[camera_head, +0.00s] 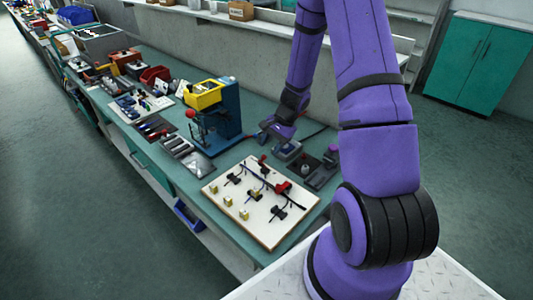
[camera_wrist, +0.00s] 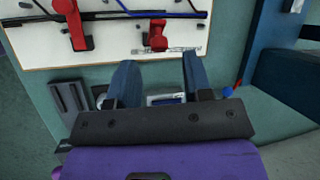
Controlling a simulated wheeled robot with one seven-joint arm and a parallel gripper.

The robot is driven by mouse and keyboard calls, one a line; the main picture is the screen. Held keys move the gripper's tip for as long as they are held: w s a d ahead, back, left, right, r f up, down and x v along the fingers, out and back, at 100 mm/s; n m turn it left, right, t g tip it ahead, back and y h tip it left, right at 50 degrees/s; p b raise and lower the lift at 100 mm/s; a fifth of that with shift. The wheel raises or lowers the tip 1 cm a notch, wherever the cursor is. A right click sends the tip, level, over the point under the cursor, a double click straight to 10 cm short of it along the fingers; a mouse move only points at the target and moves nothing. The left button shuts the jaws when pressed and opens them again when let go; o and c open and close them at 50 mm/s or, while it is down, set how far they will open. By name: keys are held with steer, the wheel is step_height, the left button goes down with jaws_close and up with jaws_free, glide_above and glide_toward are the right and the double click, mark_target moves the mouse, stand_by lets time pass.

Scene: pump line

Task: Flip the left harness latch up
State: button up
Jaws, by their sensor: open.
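The harness board (camera_head: 237,213) is a pale panel on the green bench. Two red latches sit along its far edge. The left latch (camera_head: 263,162) in the head view shows on the right in the wrist view (camera_wrist: 157,38). I cannot tell its lever angle for sure. The other red latch (camera_head: 283,187) is to its right, and shows on the left in the wrist view (camera_wrist: 75,28). My gripper (camera_head: 277,130) is open and empty beyond the board's far edge. In the wrist view its fingers (camera_wrist: 160,64) straddle the left latch's line, apart from it.
A blue press (camera_head: 222,115) with a red knob stands left of the gripper, close by. Dark and grey fixtures (camera_head: 322,172) lie right of the gripper, behind the board. Black clips, cables and yellow blocks (camera_head: 228,201) are on the board.

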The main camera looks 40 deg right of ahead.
steer(key=shift+x, duration=1.8)
jaws_close()
steer(key=shift+w+d+y, duration=0.1)
steer(key=shift+d+y, duration=0.6)
steer(key=shift+y, duration=0.4)
jaws_free()
steer(key=w+v, duration=0.1)
steer(key=v, duration=0.9)
steer(key=shift+s+d+r, duration=0.3)
steer(key=shift+s, duration=0.1)
